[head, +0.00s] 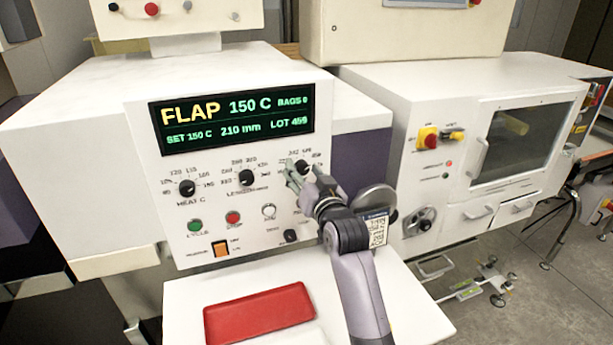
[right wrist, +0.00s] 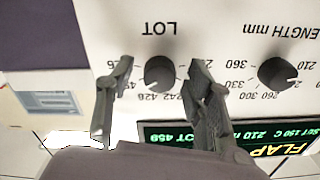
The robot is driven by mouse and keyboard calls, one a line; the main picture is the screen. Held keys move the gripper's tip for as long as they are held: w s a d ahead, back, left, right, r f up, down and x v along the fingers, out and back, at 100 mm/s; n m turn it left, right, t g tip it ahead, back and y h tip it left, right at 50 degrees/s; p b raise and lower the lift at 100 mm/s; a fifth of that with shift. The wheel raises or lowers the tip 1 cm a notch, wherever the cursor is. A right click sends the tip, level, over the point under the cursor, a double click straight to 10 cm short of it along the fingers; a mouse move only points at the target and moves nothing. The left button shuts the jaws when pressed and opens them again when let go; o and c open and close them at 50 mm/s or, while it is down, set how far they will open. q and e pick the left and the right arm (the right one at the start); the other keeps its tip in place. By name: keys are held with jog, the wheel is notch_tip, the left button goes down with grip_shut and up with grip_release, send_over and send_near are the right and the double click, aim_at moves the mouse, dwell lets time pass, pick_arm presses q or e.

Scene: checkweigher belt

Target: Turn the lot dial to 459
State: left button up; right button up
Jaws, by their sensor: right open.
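The lot dial (right wrist: 160,73) is a black round knob with a pale pointer mark, under the word LOT, upside down in the right wrist view. In the head view the lot dial (head: 303,167) is partly hidden by my right gripper. The display (head: 237,119) reads FLAP, 150 C, 210 mm, LOT 459. My right gripper (right wrist: 160,65) is open, with one finger on each side of the dial and a visible gap to it. In the head view my right gripper (head: 300,175) is at the panel. My left gripper is not in view.
The length dial (head: 246,177) and heat dial (head: 187,188) sit left of the lot dial. Below are a green button (head: 195,226), a red button (head: 233,217) and an orange switch (head: 221,249). A red pad (head: 259,312) lies on the white shelf in front.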

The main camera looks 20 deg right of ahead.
jog(key=s, duration=1.2)
jog(key=shift+d, duration=0.2)
